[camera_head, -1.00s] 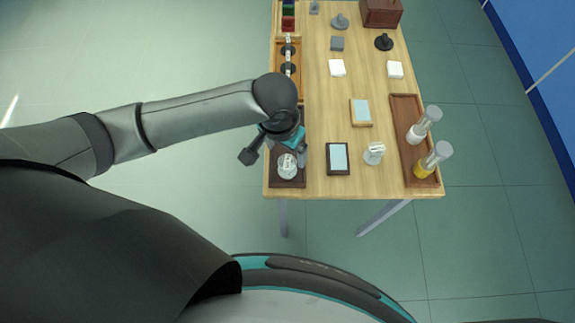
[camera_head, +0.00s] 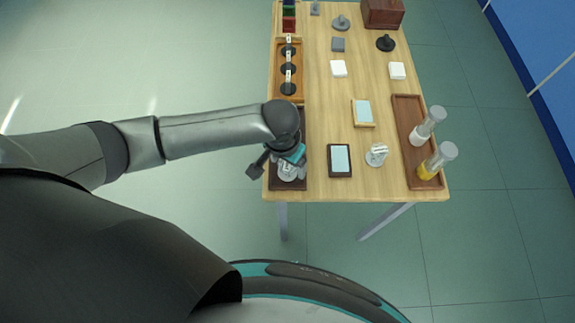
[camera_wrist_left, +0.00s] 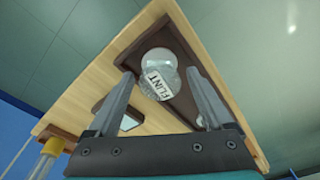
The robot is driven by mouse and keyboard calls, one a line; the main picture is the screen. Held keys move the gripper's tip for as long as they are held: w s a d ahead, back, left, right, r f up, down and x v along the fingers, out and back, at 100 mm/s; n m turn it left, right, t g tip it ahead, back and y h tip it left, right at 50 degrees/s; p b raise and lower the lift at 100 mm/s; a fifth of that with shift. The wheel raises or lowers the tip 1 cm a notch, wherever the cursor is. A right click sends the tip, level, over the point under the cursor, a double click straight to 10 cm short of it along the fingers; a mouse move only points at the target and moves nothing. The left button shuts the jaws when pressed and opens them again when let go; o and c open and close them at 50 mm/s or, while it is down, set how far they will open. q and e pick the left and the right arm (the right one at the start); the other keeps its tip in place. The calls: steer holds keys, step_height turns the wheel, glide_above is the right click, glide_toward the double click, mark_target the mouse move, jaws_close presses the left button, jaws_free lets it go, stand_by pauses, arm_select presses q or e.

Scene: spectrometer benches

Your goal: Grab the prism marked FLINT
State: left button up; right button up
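The prism marked FLINT (camera_wrist_left: 156,72) is a clear glass piece with a white label, on a dark brown tray (camera_wrist_left: 185,62). In the left wrist view it appears between the two spread fingers of my left gripper (camera_wrist_left: 160,98); I see no finger clearly touching it. In the head view my left gripper (camera_head: 288,164) is over the near end of the tray (camera_head: 274,184), and the prism (camera_head: 288,174) is partly hidden under it. My left gripper is open. My right gripper is not in view.
Another clear piece (camera_wrist_left: 201,121) is partly hidden behind a finger. A dark-framed plate (camera_head: 339,160) and another clear glass item (camera_head: 376,154) stand to the right. A brown tray (camera_head: 407,108) holds two capped bottles. A rack (camera_head: 277,72) with dark round pieces lies beyond.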

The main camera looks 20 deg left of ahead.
arm_select(q)
jaws_close()
stand_by(0.5)
